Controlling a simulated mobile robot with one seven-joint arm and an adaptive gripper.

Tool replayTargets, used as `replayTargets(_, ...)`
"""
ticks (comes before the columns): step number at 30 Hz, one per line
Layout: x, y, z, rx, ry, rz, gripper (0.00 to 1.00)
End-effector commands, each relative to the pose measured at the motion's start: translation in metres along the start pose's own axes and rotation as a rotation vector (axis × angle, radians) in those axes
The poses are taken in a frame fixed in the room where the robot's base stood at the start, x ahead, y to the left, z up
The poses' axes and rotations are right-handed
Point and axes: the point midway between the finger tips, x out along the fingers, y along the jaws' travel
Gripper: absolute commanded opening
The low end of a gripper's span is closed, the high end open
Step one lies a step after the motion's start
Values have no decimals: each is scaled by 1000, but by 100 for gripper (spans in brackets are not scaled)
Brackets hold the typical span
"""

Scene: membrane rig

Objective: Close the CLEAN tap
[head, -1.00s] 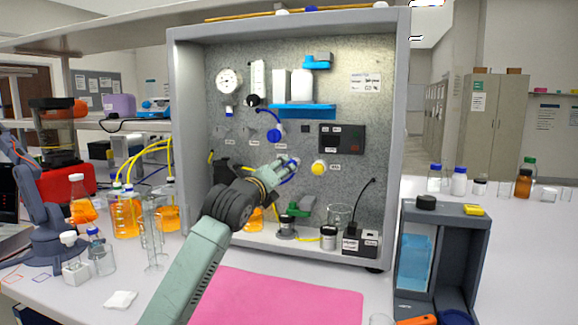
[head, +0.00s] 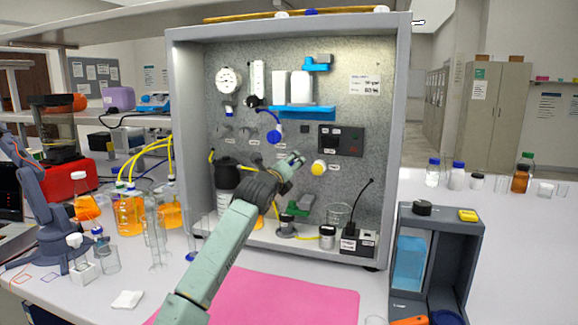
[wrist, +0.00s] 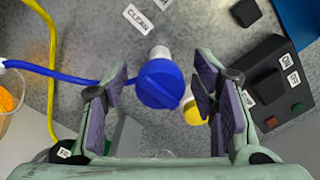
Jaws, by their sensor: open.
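The CLEAN tap is a round blue knob (wrist: 160,84) on a pale stem, in the middle of the wrist view. A CLEAN label (wrist: 135,18) is on the panel above it. My gripper (wrist: 161,82) is open, with one purple-padded finger left of the knob and one right of it. Gaps show on both sides, so I see no grip; depth to the knob is hard to judge. In the head view my gripper (head: 294,160) is at the panel's middle and mostly hides this tap.
A yellow knob (wrist: 192,112) is close by the right finger. A black switch box (wrist: 270,90) is farther right. A blue tube (wrist: 50,72) runs left, past the left finger. Another blue knob (head: 273,137) is higher on the panel. A pink mat (head: 290,300) lies in front.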

Motion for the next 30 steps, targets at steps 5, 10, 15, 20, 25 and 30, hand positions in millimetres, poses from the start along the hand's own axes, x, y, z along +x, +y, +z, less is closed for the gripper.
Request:
replayTargets(5,0,0,0,0,0,0,47)
replayTargets(10,0,0,0,0,0,0,36)
replayTargets(15,0,0,0,-1,0,0,24)
replayTargets(20,0,0,0,-1,0,1,14)
replayTargets(25,0,0,0,-1,0,1,4)
replayTargets(30,0,1,-1,11,0,1,4)
